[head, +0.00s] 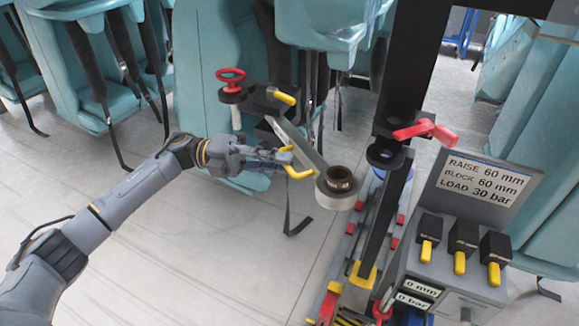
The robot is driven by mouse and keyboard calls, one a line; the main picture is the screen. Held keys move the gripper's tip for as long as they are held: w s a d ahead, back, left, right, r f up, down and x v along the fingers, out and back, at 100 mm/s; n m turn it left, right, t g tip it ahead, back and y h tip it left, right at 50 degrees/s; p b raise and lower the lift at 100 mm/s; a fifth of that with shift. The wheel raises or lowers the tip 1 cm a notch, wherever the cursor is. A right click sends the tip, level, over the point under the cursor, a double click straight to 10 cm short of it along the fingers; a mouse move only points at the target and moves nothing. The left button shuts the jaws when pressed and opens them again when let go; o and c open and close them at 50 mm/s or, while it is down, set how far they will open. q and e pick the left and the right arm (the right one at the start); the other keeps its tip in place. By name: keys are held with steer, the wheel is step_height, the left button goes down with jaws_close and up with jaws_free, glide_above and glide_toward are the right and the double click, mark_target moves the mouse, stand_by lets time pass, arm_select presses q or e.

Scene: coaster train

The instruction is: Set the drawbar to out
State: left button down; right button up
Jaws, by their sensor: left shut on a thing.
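The drawbar (298,141) is a grey bar that slants down to the right from a dark bracket (262,98) on the teal seat unit. It ends in a round grey eye (335,199) with a brown-gold bushing. A yellow handle (301,174) sits beside the bar near the eye. My left gripper (287,160) is shut on the yellow handle, its fingers partly covering it. The eye is in front of the dark post, left of and below a dark ring (386,153) on it; I cannot tell the gap. My right gripper is out of view.
A red handwheel (231,76) and a yellow lever (285,97) sit on the bracket. A red lever (425,131) is on the dark post. At right stands a control box (440,275) with yellow levers and a sign (488,180). Open floor lies at lower left.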

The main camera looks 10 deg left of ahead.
arm_select(q)
steer(key=shift+s+a+f, duration=0.1)
steer(key=shift+a, duration=0.15)
stand_by(0.3)
steer(key=c, duration=1.4)
jaws_free()
steer(key=w+a+f, duration=0.1)
steer(key=a, duration=1.1)
steer(key=shift+w+f, duration=0.25)
steer(key=shift+d, duration=0.1)
